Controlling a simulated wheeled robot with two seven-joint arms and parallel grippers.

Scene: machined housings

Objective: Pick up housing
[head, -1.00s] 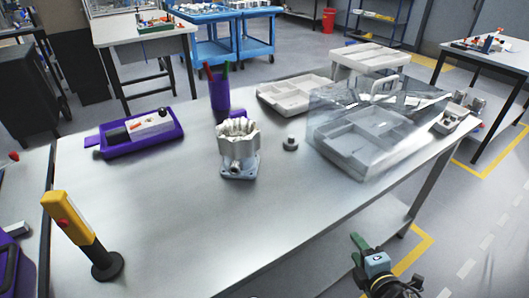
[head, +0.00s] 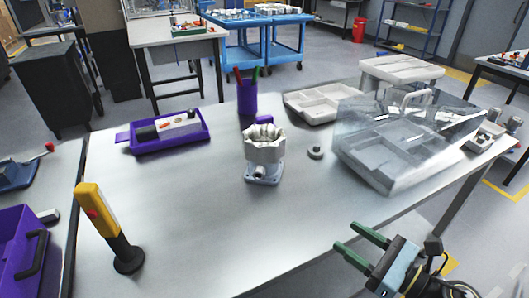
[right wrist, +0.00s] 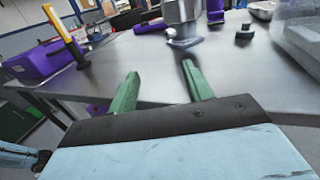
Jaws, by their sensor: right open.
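The housing (head: 265,155) is a light grey machined part with a scalloped top and a flanged base. It stands upright near the middle of the table. In the right wrist view its lower part (right wrist: 184,22) shows at the top, cut off by the frame. My right gripper (head: 352,240) is at the table's front right edge, with its two green fingers apart and nothing between them. In the right wrist view the open fingers (right wrist: 160,82) point toward the table, short of the housing. My left gripper is not in view.
A small grey knob (head: 315,153) lies right of the housing. A clear-lidded tray box (head: 385,165) stands further right. A purple tray (head: 165,143) and purple pen cup (head: 247,98) are behind. A yellow-black post (head: 105,228) stands front left. The table's front middle is clear.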

